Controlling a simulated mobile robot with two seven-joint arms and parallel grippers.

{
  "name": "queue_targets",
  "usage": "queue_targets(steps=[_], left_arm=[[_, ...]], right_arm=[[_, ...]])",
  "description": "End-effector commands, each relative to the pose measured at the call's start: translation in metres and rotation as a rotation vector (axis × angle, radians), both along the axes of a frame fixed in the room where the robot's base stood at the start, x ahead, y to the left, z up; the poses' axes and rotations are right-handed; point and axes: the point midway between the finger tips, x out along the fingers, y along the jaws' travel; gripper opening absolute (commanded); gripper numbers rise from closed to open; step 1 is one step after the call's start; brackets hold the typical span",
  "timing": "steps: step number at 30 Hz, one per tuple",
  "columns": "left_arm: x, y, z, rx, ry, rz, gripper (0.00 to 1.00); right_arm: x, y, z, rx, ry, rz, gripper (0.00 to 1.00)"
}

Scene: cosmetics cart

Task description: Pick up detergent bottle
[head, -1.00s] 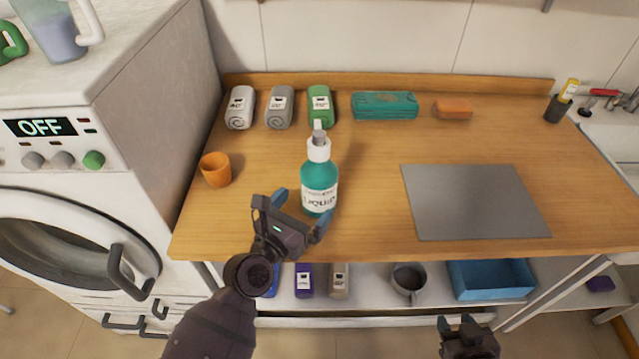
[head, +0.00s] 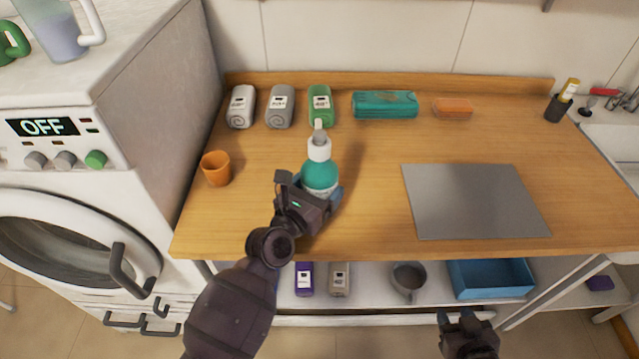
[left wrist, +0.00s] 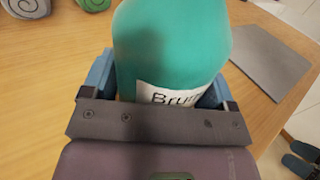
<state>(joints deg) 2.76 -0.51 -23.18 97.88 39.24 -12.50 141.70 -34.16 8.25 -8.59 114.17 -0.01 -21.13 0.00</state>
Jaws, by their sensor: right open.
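The detergent bottle (head: 319,174), teal with a white pump top and a white label, stands upright on the wooden counter. My left gripper (head: 318,188) is at the bottle's lower body, with blue fingers on either side of it. In the left wrist view the bottle (left wrist: 172,45) fills the space between the spread fingers; whether they press on it I cannot tell. The gripper hides part of the label. My right gripper (head: 456,319) is open and empty, low at the front, away from the bottle.
An orange cup (head: 216,168) stands left of the bottle. Rolled towels (head: 280,106) and a teal pack (head: 385,104) line the back. A grey mat (head: 474,201) lies to the right. A shelf below holds a mug (head: 408,280) and a blue bin (head: 491,278).

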Motion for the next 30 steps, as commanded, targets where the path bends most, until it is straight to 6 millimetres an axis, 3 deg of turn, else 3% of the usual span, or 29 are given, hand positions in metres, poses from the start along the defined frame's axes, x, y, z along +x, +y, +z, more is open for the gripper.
queue_targets(steps=[1,9,20,30], left_arm=[[0.0,0.0,0.0,0.0,0.0,0.0,0.72],[0.0,0.0,0.002,-0.001,-0.004,0.0,0.34],[0.0,0.0,0.009,-0.002,-0.005,0.0,0.34],[0.0,0.0,0.046,-0.002,-0.006,0.001,0.34]], right_arm=[[-0.002,0.0,-0.001,-0.001,0.003,-0.001,0.43],[-0.008,-0.001,-0.004,0.0,0.015,-0.005,0.43],[-0.004,-0.001,0.003,-0.001,0.008,-0.003,0.43],[0.006,0.001,0.047,0.0,-0.02,0.001,0.43]])
